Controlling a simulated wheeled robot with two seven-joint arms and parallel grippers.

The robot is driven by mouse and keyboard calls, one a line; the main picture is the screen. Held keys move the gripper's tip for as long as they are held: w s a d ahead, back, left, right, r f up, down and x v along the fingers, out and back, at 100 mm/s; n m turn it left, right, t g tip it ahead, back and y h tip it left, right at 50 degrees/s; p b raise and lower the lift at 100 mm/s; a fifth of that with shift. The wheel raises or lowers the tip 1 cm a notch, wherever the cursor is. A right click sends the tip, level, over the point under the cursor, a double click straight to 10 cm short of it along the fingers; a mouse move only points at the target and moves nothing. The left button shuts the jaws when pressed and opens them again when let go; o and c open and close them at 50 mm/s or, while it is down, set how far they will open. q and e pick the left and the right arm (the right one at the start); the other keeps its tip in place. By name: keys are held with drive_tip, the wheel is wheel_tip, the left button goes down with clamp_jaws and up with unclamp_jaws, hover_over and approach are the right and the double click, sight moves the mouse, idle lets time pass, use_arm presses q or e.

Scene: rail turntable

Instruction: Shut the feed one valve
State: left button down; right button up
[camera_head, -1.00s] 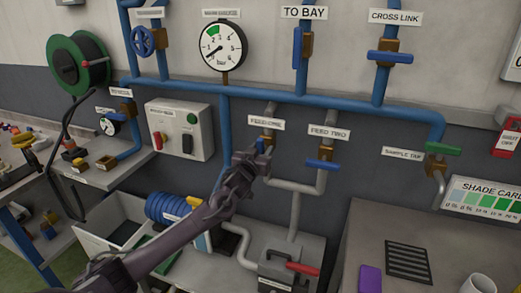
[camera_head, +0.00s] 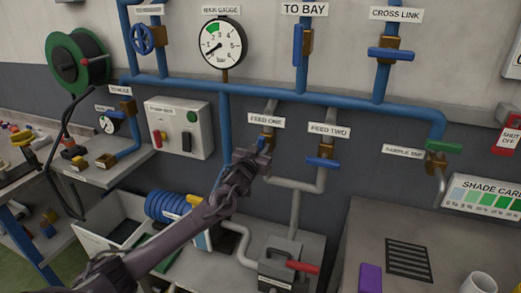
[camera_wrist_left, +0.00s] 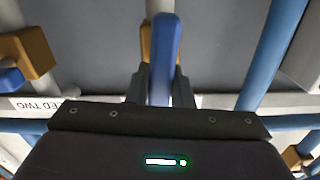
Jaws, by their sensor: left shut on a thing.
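The feed one valve (camera_head: 269,137) has a brass body on a grey pipe below its "FEED ONE" label (camera_head: 266,121). My left gripper (camera_head: 257,157) is at this valve and hides much of its handle in the head view. In the left wrist view the blue handle (camera_wrist_left: 165,45) stands between my left gripper's two dark fingers (camera_wrist_left: 160,85), which are shut on it. The handle runs roughly along the line of its pipe there, with the brass body (camera_wrist_left: 146,42) behind it. My right gripper is not in view.
The feed two valve (camera_head: 322,164) is close on the right, its blue handle across its pipe. A blue main pipe (camera_head: 345,103) runs above. A grey box with a red handle (camera_head: 303,267) stands below. A switch box (camera_head: 180,128) is on the left.

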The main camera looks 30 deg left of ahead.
use_arm(q)
drive_tip(key=m, duration=0.2)
drive_tip(key=m+b, duration=0.1)
drive_tip(key=m, duration=0.2)
drive_tip(key=shift+d+f+b, duration=0.1)
drive_tip(key=shift+d+b, duration=0.1)
drive_tip(key=shift+b, duration=0.1)
drive_tip(key=m, duration=0.2)
drive_tip(key=m+b, duration=0.1)
drive_tip(key=shift+w+d+f+m, duration=0.1)
drive_tip(key=shift+f+m, duration=0.05)
drive_tip(key=shift+m, duration=0.25)
drive_tip(key=m+b, duration=0.2)
drive_tip(key=m, duration=0.1)
drive_tip(key=shift+d+f+m, duration=0.1)
drive_tip(key=shift+f+m, duration=0.05)
drive_tip(key=shift+m, duration=0.15)
drive_tip(key=m+b, duration=0.1)
drive_tip(key=m, duration=0.3)
drive_tip(key=shift+f+b, duration=0.15)
drive_tip(key=shift+b, duration=0.25)
drive_tip(key=shift+m, duration=0.3)
drive_tip(key=c, duration=1.3)
unclamp_jaws()
drive_tip(key=shift+d, duration=0.1)
